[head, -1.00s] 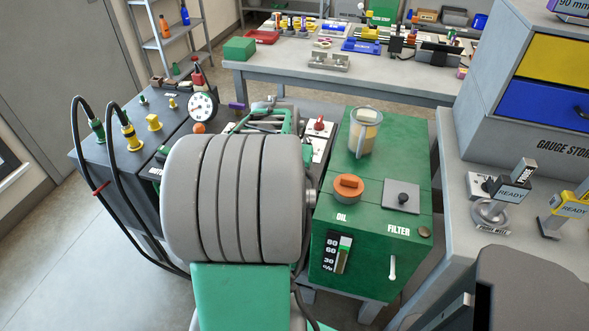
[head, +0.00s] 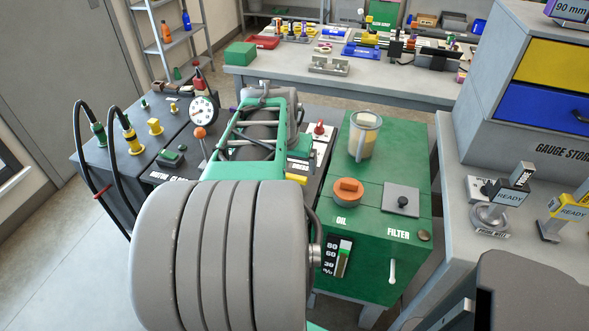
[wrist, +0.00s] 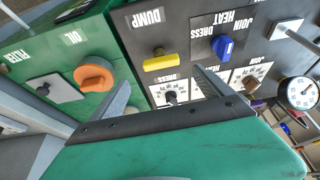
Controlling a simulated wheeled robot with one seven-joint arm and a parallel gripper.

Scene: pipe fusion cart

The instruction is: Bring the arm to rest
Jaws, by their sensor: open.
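My gripper (wrist: 162,78) shows in the wrist view as two grey fingers set apart, with no object held between them. The cart's control panel (wrist: 190,18) lies beyond them, with a yellow DUMP knob (wrist: 165,62), a blue knob (wrist: 223,47) and small dials. How far the fingertips are from the panel is hard to tell. In the head view my large grey ribbed arm joint fills the lower middle, and my fingers cannot be made out there.
The green cabinet (head: 385,285) at right carries a jug (head: 365,136), an orange OIL cap (head: 347,191) and a FILTER plate (head: 401,200). A gauge (head: 203,109) and hoses (head: 84,150) stand at left. A bench (head: 300,72) is behind, a grey side table (head: 470,235) at right.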

